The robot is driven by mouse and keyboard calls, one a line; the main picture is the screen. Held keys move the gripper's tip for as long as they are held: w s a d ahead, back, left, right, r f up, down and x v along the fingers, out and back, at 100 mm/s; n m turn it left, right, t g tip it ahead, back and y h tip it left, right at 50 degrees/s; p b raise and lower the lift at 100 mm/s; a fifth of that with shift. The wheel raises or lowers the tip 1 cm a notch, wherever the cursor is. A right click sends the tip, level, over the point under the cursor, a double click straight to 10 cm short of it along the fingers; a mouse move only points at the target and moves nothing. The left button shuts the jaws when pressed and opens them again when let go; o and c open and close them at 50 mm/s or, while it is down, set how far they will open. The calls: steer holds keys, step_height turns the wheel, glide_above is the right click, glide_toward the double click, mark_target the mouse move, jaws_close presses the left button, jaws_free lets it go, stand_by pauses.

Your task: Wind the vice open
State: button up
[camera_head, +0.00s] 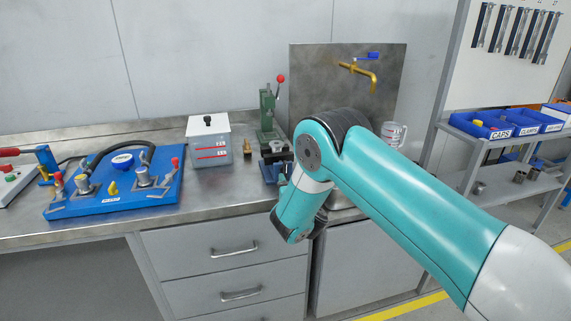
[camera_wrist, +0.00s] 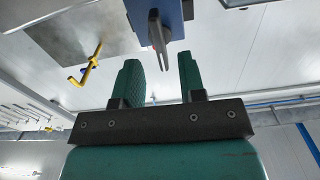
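The vice (camera_head: 270,168) stands on the steel bench, small and dark blue, partly hidden behind my arm. In the wrist view a blue block with a grey bar, which looks like part of the vice (camera_wrist: 172,12), is at the top centre. The grey bar points down the picture, in line with the gap between my fingertips. My gripper (camera_wrist: 159,62) is open, with two green fingers apart and nothing between them. It appears short of the bar; contact does not show. In the head view my arm hides most of the gripper.
A green press (camera_head: 267,112) with a red knob stands behind the vice. A white-lidded container (camera_head: 208,145) and a blue pump board (camera_head: 118,190) are to the left. A brass tap (camera_head: 358,72) is on the back panel; a clear jug (camera_head: 394,133) stands right.

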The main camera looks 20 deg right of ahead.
mark_target(286, 173)
steer(key=shift+w+p, duration=0.6)
steer(key=shift+w, duration=1.6)
jaws_close()
